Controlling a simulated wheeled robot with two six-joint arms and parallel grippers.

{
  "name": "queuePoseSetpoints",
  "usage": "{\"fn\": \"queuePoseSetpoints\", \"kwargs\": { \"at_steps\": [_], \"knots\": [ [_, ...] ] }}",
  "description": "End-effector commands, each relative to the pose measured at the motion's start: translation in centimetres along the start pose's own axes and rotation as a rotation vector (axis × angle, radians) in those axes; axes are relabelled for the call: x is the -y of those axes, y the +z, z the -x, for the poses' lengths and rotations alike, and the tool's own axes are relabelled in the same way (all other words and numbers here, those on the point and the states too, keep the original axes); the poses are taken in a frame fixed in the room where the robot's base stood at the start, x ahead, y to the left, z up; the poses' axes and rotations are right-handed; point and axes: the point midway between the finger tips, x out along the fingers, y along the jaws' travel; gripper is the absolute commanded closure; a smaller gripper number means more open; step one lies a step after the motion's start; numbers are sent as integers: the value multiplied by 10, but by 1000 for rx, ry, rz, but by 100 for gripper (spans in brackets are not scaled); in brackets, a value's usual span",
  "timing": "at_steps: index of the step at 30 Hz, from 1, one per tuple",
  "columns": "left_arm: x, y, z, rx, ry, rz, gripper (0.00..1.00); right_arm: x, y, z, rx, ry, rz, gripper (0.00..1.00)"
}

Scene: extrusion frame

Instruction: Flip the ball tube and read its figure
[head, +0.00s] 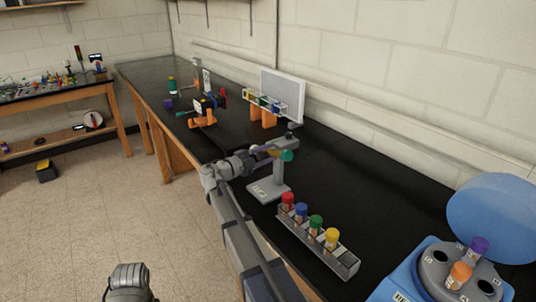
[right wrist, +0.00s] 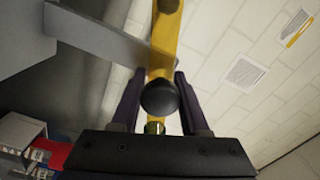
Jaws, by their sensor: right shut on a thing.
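The ball tube shows in the right wrist view as a yellow bar (right wrist: 165,45) with a dark round knob (right wrist: 160,97) between the fingers. My right gripper (right wrist: 158,98) is shut on it at the knob end. In the head view my right gripper (head: 263,152) is at the upper part of a grey stand (head: 270,185), with a green round end (head: 287,155) just right of it. The gripper and arm partly hide the tube there. No figure can be read.
A grey rack (head: 318,245) with several colored-cap tubes stands in front of the stand. A blue centrifuge (head: 430,270) with open lid is at the right. Farther back are a tube holder (head: 265,105) and a white panel (head: 283,92). The black bench right of the stand is clear.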

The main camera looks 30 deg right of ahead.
Motion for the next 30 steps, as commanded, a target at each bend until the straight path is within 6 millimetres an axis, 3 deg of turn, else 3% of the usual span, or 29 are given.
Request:
{"fn": "queuePoseSetpoints", "kwargs": {
  "at_steps": [23, 24, 30],
  "knots": [
    [0, 0, -1, 0, 0, 0, 50, -2, 0, 1, 0, 4, -91, 100],
    [0, 0, -1, 0, 0, 0, 50, -2, -1, 1, 0, 4, -91, 52],
    [0, 0, 0, 0, 0, 0, 50, -1, 0, 0, 0, 2, -91, 30]
  ]
}}
